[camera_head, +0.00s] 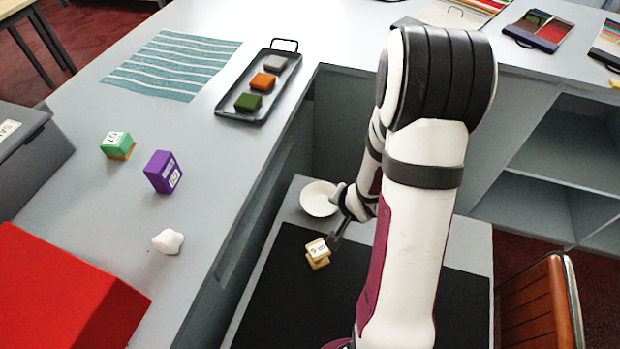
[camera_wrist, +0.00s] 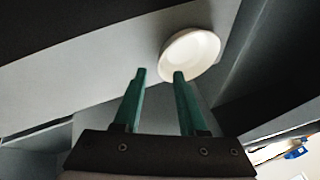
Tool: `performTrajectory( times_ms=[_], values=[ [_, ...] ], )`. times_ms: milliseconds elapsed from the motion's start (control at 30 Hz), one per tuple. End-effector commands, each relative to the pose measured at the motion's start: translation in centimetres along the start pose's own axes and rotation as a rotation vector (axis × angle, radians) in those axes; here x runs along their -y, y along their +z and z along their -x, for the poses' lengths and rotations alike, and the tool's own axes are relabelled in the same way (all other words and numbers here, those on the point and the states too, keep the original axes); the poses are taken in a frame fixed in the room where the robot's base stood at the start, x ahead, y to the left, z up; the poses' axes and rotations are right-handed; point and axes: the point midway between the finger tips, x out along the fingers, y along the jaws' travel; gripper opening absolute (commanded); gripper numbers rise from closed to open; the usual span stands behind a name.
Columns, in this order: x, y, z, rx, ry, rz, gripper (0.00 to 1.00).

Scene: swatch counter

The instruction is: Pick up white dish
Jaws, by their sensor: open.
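The white dish (camera_head: 319,198) is a shallow round bowl on the lower grey surface, just beyond the black mat. It also shows in the wrist view (camera_wrist: 191,54), ahead of the fingertips and a little to the right. My gripper (camera_head: 334,241) is in front of the dish and beside the small wooden blocks in the head view; its fingers are hard to make out there. In the wrist view my gripper (camera_wrist: 159,75) is open, with two green fingers apart and nothing between them. The right fingertip overlaps the dish's near edge in the picture; I cannot tell whether they touch.
Small tan blocks (camera_head: 317,252) sit on the black mat (camera_head: 275,306) close to my gripper. The raised counter (camera_head: 215,170) walls the lower surface on the left and back. On it are a tray (camera_head: 232,110) of coloured blocks, a purple box (camera_head: 163,172) and a green box (camera_head: 118,145).

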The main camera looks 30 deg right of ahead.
Motion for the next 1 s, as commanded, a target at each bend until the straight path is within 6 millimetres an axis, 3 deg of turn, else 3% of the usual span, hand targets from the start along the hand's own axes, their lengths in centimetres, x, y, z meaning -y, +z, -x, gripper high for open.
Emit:
performTrajectory(
  times_ms=[167, 400, 633, 1000],
  values=[
    [-0.1, 0.1, -3.2, 0.002, 0.002, 0.001, 0.41],
    [0.0, 0.0, -3.5, -0.001, 0.001, 0.002, 0.41],
    [0.0, 0.0, -3.5, 0.0, 0.001, 0.002, 0.02],
    [0.0, 0.0, -3.5, 0.0, 0.001, 0.002, 0.0]
  ],
)
